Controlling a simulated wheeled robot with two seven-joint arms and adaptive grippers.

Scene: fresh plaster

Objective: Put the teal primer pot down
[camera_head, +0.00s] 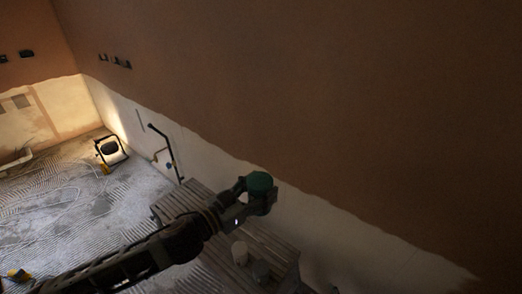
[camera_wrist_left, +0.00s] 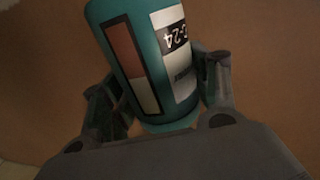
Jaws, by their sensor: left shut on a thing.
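The teal primer pot (camera_head: 260,182) is a small cylinder held in my left gripper (camera_head: 258,197), up above the slatted bench. In the left wrist view the pot (camera_wrist_left: 150,60) stands between the two fingers of the left gripper (camera_wrist_left: 158,100), which touch its sides. It carries a white label with "24" on it and a brown and cream colour panel. My right gripper is in neither view.
A slatted bench (camera_head: 172,207) stands by the wall below my left arm. A work lamp (camera_head: 111,150) stands on the floor at the back left. Cables lie across the floor.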

